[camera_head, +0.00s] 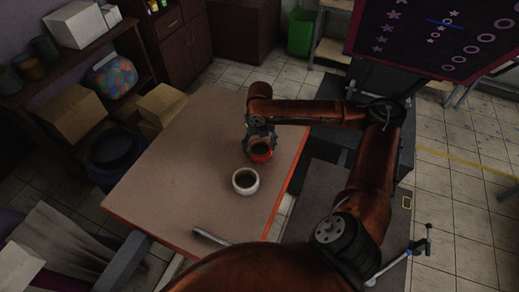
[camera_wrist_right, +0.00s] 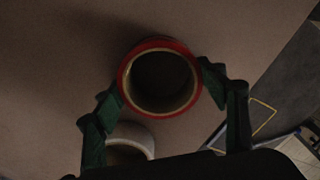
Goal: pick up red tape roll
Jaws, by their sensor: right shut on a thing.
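The red tape roll (camera_head: 261,155) is at the right gripper's fingers over the right part of the table. In the right wrist view the red tape roll (camera_wrist_right: 160,42) shows as a red ring with a pale inner core, between the two green fingers. My right gripper (camera_head: 260,142) is shut on it, with a finger at each side; it also shows in the right wrist view (camera_wrist_right: 162,90). I cannot tell whether the roll touches the table. My left gripper is not in view.
A white roll (camera_head: 235,182) stands on the table (camera_head: 170,170) just nearer than the red one. It shows partly in the right wrist view (camera_wrist_right: 146,137). The table's left part is clear. Shelves with boxes (camera_head: 75,25) stand at left, and a green bin (camera_head: 300,32) stands at the back.

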